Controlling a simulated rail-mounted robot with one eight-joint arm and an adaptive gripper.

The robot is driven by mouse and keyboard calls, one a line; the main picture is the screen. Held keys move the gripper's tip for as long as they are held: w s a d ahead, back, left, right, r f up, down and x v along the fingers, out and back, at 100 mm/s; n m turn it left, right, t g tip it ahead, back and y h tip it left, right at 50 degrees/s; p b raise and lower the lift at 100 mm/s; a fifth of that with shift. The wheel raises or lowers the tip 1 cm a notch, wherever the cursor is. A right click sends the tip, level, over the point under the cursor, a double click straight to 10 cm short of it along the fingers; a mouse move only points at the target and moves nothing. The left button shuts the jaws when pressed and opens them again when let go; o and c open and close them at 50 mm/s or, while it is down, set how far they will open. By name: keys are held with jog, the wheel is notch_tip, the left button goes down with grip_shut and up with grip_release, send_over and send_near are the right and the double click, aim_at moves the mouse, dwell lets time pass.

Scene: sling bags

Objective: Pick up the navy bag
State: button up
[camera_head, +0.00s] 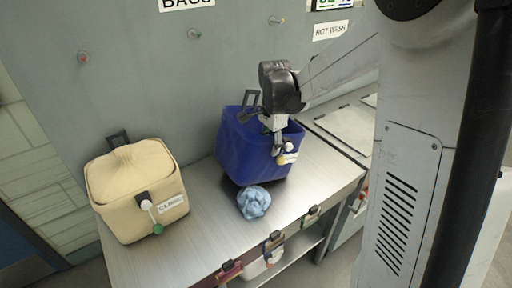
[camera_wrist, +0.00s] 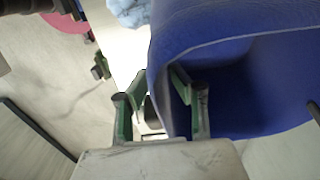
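The navy bag (camera_head: 248,150) stands on the metal table in the head view, and it fills the right of the wrist view (camera_wrist: 245,65). My gripper (camera_head: 278,152) is at its front right side, by the rim. In the wrist view the two fingers (camera_wrist: 160,72) are apart and straddle the bag's wall. One finger is outside and the other is inside the bag's opening. A gap shows between the outer finger and the wall. Contact at the fingertips cannot be made out. The bag's far side is partly hidden.
A beige bag (camera_head: 125,190) with a white label stands at the table's left. A crumpled light-blue cloth (camera_head: 253,202) lies right in front of the navy bag. Clips hang on the table's (camera_head: 205,240) front edge. A grey wall (camera_head: 140,70) rises behind. Bare table lies between the bags.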

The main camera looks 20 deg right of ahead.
grip_shut()
dwell(0.3)
